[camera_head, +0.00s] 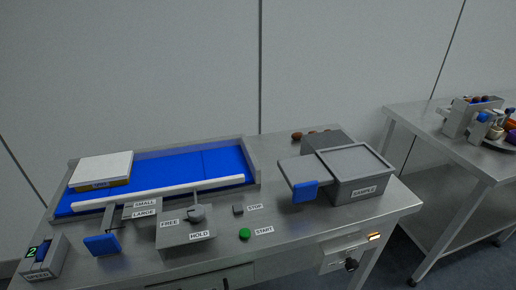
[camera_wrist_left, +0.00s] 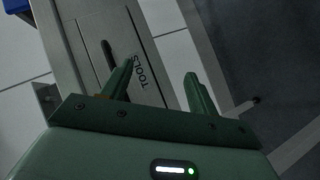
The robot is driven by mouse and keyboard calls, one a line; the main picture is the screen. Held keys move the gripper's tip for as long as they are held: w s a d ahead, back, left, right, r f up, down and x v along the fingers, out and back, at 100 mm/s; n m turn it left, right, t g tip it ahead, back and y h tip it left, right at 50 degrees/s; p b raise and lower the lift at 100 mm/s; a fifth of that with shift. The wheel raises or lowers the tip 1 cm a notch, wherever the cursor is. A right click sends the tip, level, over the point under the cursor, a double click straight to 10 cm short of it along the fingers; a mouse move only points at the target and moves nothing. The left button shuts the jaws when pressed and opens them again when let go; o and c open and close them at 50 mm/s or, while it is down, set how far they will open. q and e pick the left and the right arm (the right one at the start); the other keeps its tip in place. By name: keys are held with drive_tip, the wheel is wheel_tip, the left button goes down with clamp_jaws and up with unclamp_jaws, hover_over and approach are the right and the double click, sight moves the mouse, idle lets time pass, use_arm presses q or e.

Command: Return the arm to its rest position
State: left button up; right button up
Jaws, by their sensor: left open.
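My left gripper (camera_wrist_left: 160,78) shows in the left wrist view with its two green fingers apart and nothing between them. It hangs beside a grey metal drawer front (camera_wrist_left: 95,45) with a dark slot handle and a label reading TOOLS. No part of either arm shows in the head view. My right gripper is in neither view.
In the head view the steel workbench (camera_head: 300,225) carries a blue belt (camera_head: 190,165), a SAMPLE box (camera_head: 358,172), a green START button (camera_head: 244,233) and a lever block (camera_head: 185,236). Several dates (camera_head: 297,136) lie at the back. A second table (camera_head: 420,125) stands right.

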use_arm(q)
drive_tip(key=s+a+f+m+g+y, duration=0.1)
drive_tip(key=s+a+f+m+g, duration=0.2)
drive_tip(key=f, duration=0.4)
drive_tip(key=s+a+f+m+g+y, duration=0.1)
drive_tip(key=s+a+f+m, duration=0.1)
drive_tip(key=s+f+m, duration=0.3)
drive_tip(key=s+a+f+m+g+y, duration=0.1)
drive_tip(key=s+a+f+m+g, duration=0.1)
drive_tip(key=s+f+g, duration=0.2)
drive_tip(key=s+a+f+m+g+y, duration=0.1)
drive_tip(key=s+f+g, duration=0.3)
drive_tip(key=s, duration=1.7)
wheel_tip(320, 180, down, 6)
drive_tip(key=shift+a+r+m+y, duration=0.15)
drive_tip(key=shift+a+m+y, duration=0.25)
drive_tip(key=shift+a+m, duration=0.4)
drive_tip(key=shift+d, duration=0.1)
